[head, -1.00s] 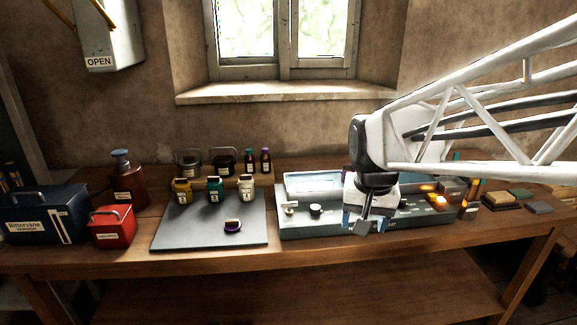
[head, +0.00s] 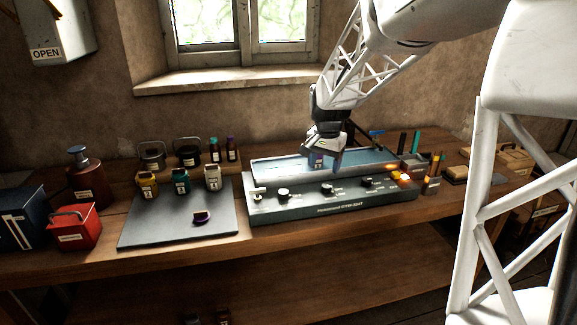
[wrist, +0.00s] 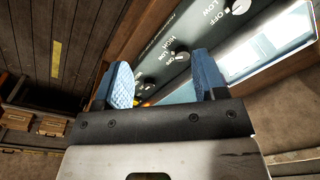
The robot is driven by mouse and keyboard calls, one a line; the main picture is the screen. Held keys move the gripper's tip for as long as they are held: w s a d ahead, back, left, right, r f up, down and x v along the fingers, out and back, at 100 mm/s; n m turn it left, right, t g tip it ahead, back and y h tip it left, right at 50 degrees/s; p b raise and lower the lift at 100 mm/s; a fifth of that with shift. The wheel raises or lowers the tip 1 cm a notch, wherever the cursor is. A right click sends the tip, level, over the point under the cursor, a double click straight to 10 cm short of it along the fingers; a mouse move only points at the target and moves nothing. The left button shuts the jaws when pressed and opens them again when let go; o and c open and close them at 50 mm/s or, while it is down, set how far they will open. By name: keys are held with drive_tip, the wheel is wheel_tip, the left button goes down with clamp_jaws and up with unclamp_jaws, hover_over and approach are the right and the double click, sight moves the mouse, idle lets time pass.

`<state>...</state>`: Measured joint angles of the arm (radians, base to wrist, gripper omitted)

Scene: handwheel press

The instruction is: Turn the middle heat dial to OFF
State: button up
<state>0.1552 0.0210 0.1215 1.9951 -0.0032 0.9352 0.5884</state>
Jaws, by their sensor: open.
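The heat panel (head: 300,207) is a long grey-green box on the bench with a row of black dials. The middle heat dial (head: 327,188) sits between the left dial (head: 283,194) and the right dial (head: 366,182). My gripper (head: 325,163) is above and behind the middle dial, over the panel's pale rear strip, apart from the dial. In the wrist view my gripper (wrist: 163,72) has two blue fingers spread apart with nothing held. A dial (wrist: 182,57) marked HIGH, LOW and OFF shows beyond the fingers; its pointer is too small to read surely.
Amber lamps (head: 400,178) glow at the panel's right end. A small switch (head: 258,194) stands at its left end. A dark mat (head: 170,228) with several jars lies to the left, beside a red box (head: 74,227). Bare bench lies in front of the panel.

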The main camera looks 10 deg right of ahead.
sight(327, 185)
drive_tip(key=w+d+f+m, duration=0.1)
drive_tip(key=w+d+f, duration=0.1)
drive_tip(key=w+f, duration=0.1)
drive_tip(key=w+d+f+m, duration=0.1)
drive_tip(key=w+d+f, duration=0.2)
drive_tip(key=w, duration=0.3)
drive_tip(key=w+d+f+m, duration=0.1)
drive_tip(key=w+d+f, duration=0.1)
drive_tip(key=w, duration=0.3)
drive_tip(key=shift+d+f+m+g, duration=0.15)
drive_tip(key=shift+f+m+g, duration=0.2)
drive_tip(key=shift+f, duration=0.5)
drive_tip(key=shift+f, duration=0.1)
drive_tip(key=shift+f, duration=3.85)
drive_tip(key=c, duration=0.9)
